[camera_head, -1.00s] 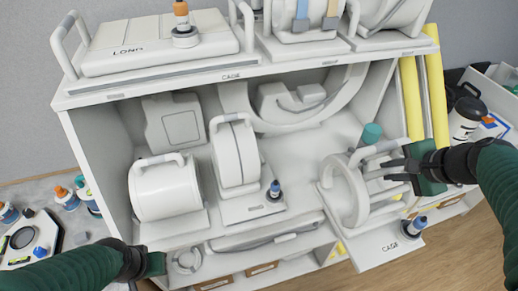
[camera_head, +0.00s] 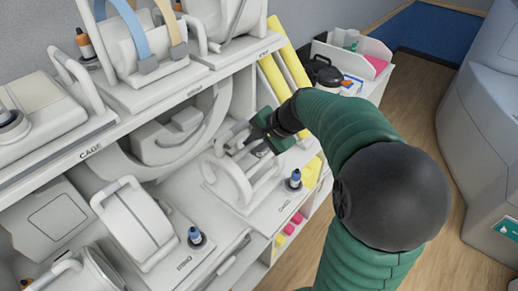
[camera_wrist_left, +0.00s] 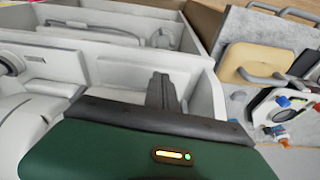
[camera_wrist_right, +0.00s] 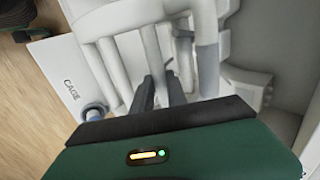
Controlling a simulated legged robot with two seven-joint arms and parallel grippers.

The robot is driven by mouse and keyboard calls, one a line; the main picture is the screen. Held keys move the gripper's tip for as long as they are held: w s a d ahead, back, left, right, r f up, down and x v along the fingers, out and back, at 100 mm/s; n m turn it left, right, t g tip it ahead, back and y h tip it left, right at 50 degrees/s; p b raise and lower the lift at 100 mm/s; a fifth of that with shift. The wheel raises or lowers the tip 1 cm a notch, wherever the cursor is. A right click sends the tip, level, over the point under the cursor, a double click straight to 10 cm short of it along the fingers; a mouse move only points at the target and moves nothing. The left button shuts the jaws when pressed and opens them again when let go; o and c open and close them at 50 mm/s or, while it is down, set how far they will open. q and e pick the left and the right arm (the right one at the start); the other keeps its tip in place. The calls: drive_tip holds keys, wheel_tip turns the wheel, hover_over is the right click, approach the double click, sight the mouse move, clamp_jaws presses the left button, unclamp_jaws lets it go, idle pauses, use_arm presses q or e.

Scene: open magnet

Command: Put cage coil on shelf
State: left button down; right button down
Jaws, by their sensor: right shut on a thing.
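The cage coil (camera_head: 232,178) is a white open ring frame on a flat base labelled CAGE, with a blue-capped plug (camera_head: 294,180) at its corner. It is at the right end of the middle shelf (camera_head: 185,205); I cannot tell whether its base rests fully there. My right gripper (camera_head: 258,138) is shut on its upper bar. In the right wrist view, the coil (camera_wrist_right: 108,62) lies beyond the two fingers (camera_wrist_right: 160,92), with its base label at left. My left gripper (camera_wrist_left: 161,88) shows only in the left wrist view, its fingers together and empty near white shelf walls.
A white coil (camera_head: 135,222) stands on a base left of the cage coil, with a blue-capped plug (camera_head: 195,237). A large curved coil (camera_head: 170,135) is behind. Yellow pads (camera_head: 285,65) stand at the right end. Open floor (camera_head: 415,130) lies to the right.

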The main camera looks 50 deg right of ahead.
drive_tip(key=w+p, duration=0.1)
drive_tip(key=w, duration=0.3)
drive_tip(key=w+p, duration=0.1)
drive_tip(key=w, duration=0.1)
drive_tip(key=shift+w+d+r+p, duration=0.2)
drive_tip(key=shift+w+d+p, duration=0.1)
drive_tip(key=shift+w, duration=0.05)
drive_tip(key=w, duration=0.2)
drive_tip(key=w+a+p, duration=0.1)
drive_tip(key=w, duration=0.1)
drive_tip(key=w+p, duration=0.1)
drive_tip(key=w, duration=0.1)
drive_tip(key=shift+w+a, duration=0.15)
drive_tip(key=shift+a, duration=0.15)
wheel_tip(320, 180, down, 7)
drive_tip(key=w+p, duration=0.2)
drive_tip(key=shift+d+f+p, duration=0.15)
drive_tip(key=shift+d+p, duration=0.05)
drive_tip(key=shift+p, duration=0.2)
drive_tip(key=c, duration=1.6)
unclamp_jaws()
drive_tip(key=shift+s+f, duration=0.15)
drive_tip(key=shift+o, duration=1.3)
drive_tip(key=shift+s+a, duration=0.1)
drive_tip(key=shift+s, duration=0.05)
